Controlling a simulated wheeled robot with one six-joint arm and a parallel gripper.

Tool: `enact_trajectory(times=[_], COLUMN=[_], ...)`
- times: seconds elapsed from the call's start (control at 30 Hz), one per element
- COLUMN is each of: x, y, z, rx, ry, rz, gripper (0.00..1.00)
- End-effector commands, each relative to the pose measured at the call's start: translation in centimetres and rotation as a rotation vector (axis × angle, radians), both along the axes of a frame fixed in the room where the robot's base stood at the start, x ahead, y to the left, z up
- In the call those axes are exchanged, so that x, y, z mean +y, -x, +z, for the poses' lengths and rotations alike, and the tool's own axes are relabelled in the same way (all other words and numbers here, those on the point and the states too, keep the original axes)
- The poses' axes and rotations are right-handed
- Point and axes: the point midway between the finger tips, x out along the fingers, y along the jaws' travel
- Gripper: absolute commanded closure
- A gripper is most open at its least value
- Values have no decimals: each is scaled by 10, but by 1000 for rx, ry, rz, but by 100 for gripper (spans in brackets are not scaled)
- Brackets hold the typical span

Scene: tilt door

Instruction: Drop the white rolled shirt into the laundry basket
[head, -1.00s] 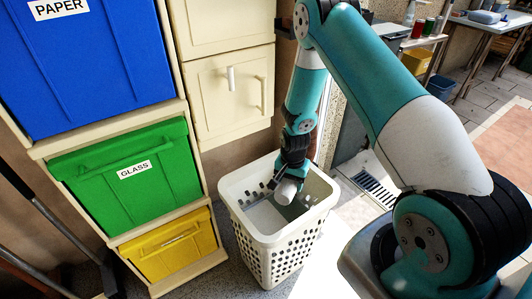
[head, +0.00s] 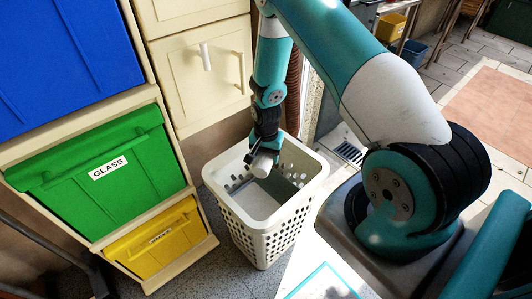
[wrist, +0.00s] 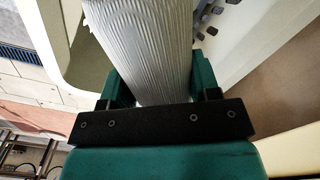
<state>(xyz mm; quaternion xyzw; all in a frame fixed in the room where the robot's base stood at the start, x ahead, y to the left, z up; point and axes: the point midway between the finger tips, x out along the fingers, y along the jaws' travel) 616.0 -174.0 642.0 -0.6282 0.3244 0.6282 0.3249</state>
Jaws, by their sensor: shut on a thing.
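The white rolled shirt (head: 262,166) is in my gripper (head: 264,155), over the open top of the laundry basket. In the wrist view the shirt (wrist: 145,45) is a pale ribbed roll between the two green fingers of my gripper (wrist: 150,85), which is shut on it. The white laundry basket (head: 262,222), with holes in its sides, stands upright on the floor. Its wall also shows in the wrist view (wrist: 235,40). The shirt's end shows at about rim height in the head view; I cannot tell how far below the rim it reaches.
To the left of the basket is a shelf with a blue bin (head: 65,60), a green GLASS bin (head: 105,175) and a yellow bin (head: 155,243). A cream cabinet (head: 205,70) stands behind the basket. A floor grate (head: 349,152) lies to the right.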

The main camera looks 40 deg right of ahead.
Motion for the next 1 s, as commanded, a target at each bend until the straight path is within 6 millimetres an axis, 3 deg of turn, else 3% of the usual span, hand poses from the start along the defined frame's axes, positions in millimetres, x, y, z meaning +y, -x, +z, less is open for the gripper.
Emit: enact_trajectory(times=[0.03,0.6,1.0], x=[0,1,1], y=[0,0,-1], z=[-12,-83,-102], rx=[0,1,-1], ry=[0,-1,0], rz=[1,2,2], gripper=[70,70,70])
